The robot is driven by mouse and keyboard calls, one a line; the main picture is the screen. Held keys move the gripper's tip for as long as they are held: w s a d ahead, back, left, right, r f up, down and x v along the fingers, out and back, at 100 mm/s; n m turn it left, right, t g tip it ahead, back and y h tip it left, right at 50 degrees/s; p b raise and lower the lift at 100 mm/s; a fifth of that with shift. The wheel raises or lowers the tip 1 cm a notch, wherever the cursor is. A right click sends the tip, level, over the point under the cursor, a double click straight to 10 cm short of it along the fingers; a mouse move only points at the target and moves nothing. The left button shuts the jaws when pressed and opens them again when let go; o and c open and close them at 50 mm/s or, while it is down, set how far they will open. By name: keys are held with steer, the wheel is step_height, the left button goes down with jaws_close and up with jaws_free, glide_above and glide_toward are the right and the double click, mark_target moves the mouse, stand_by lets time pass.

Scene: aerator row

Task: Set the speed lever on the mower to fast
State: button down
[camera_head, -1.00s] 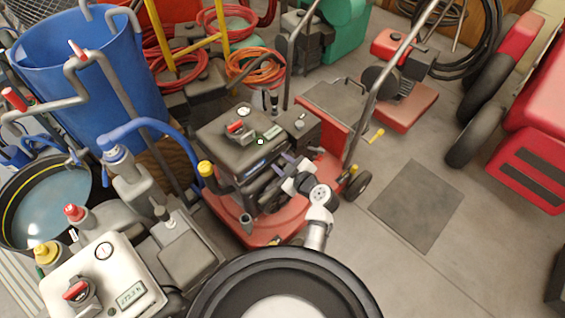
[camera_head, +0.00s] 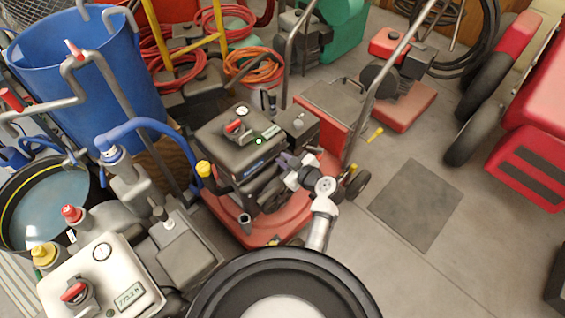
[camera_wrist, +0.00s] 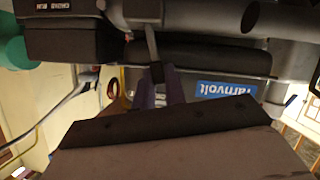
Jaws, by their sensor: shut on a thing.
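The mower (camera_head: 275,222) has a red deck and a dark engine body, and stands in the middle of the head view. My gripper (camera_head: 286,161) is at the right side of the engine body, with my arm reaching in from below. In the wrist view my gripper's purple fingers (camera_wrist: 161,88) are shut on a thin grey lever (camera_wrist: 152,44), which I take for the speed lever. It sticks out past the fingertips beside a dark housing. The lever's markings and exact setting cannot be read, and the head view hides it behind my gripper.
A white-topped machine (camera_head: 95,275) with a display stands at the lower left, near a blue barrel (camera_head: 85,70). Another red machine (camera_head: 405,105) stands behind right. A dark floor plate (camera_head: 416,205) lies on open floor at the right. The mower's handle bar (camera_head: 375,85) rises beside my gripper.

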steer(key=shift+w+d+f+m+g+y+b, duration=0.1)
steer(key=shift+w+d+m+g+y+b, duration=0.7)
steer(key=shift+m, duration=0.5)
steer(key=shift+w+d+f+m+g+y+b, duration=0.1)
steer(key=shift+w+d+m+g+y+b, duration=0.35)
steer(key=shift+w+d+m, duration=0.7)
steer(key=shift+s+a+m+y, duration=0.1)
steer(key=shift+a+m+y, duration=0.1)
steer(key=shift+m+y, duration=0.05)
steer(key=c, duration=1.4)
jaws_free()
steer(key=shift+c, duration=0.2)
steer(key=v, duration=1.4)
steer(key=shift+b, duration=0.3)
steer(key=shift+a+r, duration=0.1)
